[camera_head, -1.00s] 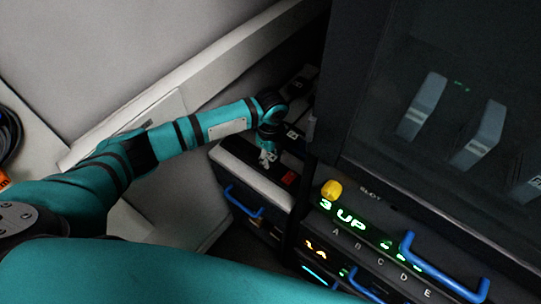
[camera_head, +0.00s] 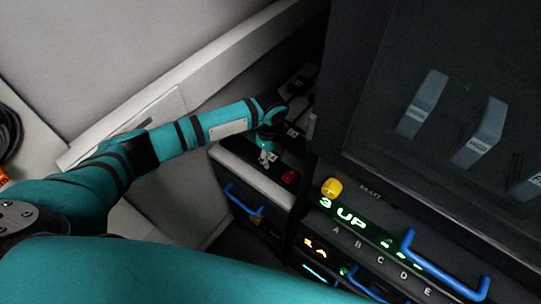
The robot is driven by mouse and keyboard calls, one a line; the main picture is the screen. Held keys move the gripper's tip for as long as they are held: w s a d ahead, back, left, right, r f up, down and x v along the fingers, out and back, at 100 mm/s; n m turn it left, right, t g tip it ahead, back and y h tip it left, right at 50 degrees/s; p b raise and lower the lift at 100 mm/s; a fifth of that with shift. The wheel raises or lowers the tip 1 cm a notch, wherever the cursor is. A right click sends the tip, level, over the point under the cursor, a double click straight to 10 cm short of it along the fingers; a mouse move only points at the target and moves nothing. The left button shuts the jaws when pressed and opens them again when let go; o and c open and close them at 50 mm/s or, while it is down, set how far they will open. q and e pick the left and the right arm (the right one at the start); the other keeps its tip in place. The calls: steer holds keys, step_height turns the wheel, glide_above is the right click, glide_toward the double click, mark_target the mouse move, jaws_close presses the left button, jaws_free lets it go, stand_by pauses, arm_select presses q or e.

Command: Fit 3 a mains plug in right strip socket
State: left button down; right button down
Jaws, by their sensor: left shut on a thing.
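My left gripper (camera_head: 266,158) points down over the dark power strip (camera_head: 277,169) on the low cabinet. It is small in view and shut on the mains plug, which its fingers and wrist mostly hide. The gripper is just left of the strip's red switch (camera_head: 290,176). I cannot tell whether the plug's pins are in a socket. The socket under the gripper is hidden. My right gripper is out of view.
A tall dark glass-fronted cabinet (camera_head: 345,110) stands close on the right. Its lower panel has a yellow knob (camera_head: 331,188), lit green text and a blue handle (camera_head: 440,268). A pale wall ledge (camera_head: 190,85) runs behind my arm. Dark cables (camera_head: 8,130) lie at far left.

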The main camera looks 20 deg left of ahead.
arm_select(q)
steer(key=shift+f, duration=0.4)
stand_by(0.8)
steer(key=c, duration=0.9)
jaws_free()
steer(key=shift+o, duration=0.3)
steer(key=o, duration=0.4)
steer(key=shift+o, duration=0.2)
steer(key=shift+r, duration=0.15)
steer(key=shift+r+p, duration=3.4)
steer(key=shift+p, duration=0.2)
